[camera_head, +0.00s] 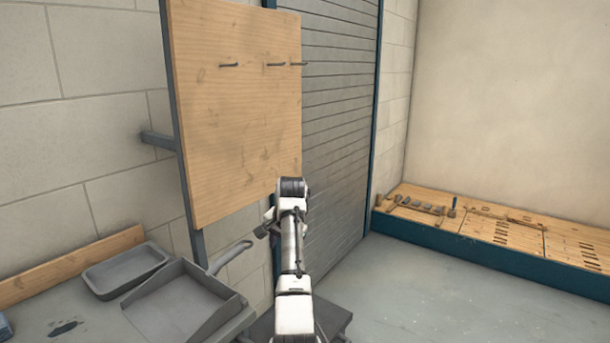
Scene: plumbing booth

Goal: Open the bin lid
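A dark grey flat top (334,316) shows low in the middle of the view, partly behind my arm. It may be the bin lid; its front is cut off by the frame's bottom edge, and I cannot tell whether it is shut. My white and black arm reaches up and away over it. A small dark part at the arm's far end, probably my gripper (266,229), points left in front of the wall. The fingers are too small and too hidden to read. I see nothing clearly held.
A grey dustpan (185,300) and a grey tray (125,270) lie on a grey bench at lower left. A wooden board with pegs (240,120) hangs above. A low wooden platform (480,232) with tools is at the right. The grey floor (440,300) between is clear.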

